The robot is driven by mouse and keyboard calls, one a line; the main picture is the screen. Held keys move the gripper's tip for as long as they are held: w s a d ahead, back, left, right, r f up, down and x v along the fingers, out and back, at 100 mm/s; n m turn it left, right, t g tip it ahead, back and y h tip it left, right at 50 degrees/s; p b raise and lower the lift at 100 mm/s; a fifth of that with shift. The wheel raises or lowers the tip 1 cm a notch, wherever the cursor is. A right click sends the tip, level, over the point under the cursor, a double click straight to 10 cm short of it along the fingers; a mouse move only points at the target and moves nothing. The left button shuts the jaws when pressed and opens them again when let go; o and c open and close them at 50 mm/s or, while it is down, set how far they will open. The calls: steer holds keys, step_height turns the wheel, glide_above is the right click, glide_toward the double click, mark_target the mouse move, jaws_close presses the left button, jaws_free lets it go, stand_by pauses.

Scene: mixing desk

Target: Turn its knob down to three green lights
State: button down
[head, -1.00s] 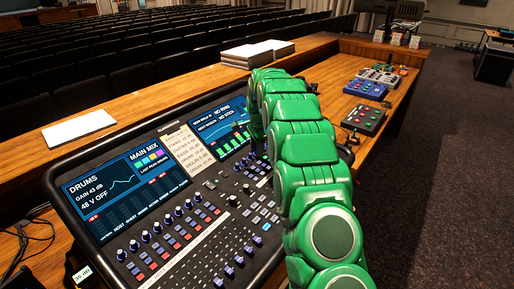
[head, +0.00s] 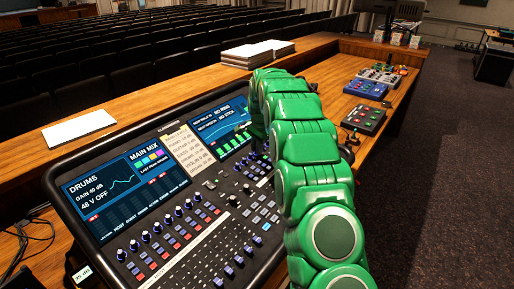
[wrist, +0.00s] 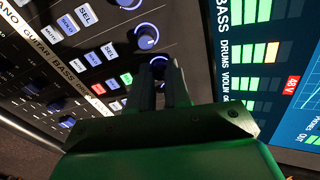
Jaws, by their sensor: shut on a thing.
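My gripper (wrist: 162,80) shows in the wrist view with its two dark fingers shut on a small dark knob (wrist: 158,61) with a blue ring. The fingers cover most of this knob. The meter screen (wrist: 262,70) is right of it; the row by the DRUMS label shows green lights (wrist: 247,53) and one orange light (wrist: 272,52). I cannot count the green ones surely. In the head view my green arm hides the gripper and the knob. The left screen (head: 120,190) there reads DRUMS, with gain about 40 dB.
Another blue-ringed knob (wrist: 147,36) sits close beside the held one. Lit and unlit buttons (wrist: 108,52) lie left of the fingers. In the head view, papers (head: 78,128) lie behind the mixing desk, and small coloured boxes (head: 364,119) stand to the right.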

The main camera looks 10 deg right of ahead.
steer(key=shift+d+n, duration=0.1)
steer(key=shift+n, duration=1.2)
steer(key=c, duration=1.1)
jaws_free()
steer(key=shift+r, duration=0.1)
steer(key=r, duration=0.5)
steer(key=s+r, duration=0.1)
steer(key=r, duration=0.1)
steer(key=shift+d+r, duration=0.25)
steer(key=shift+r, duration=0.05)
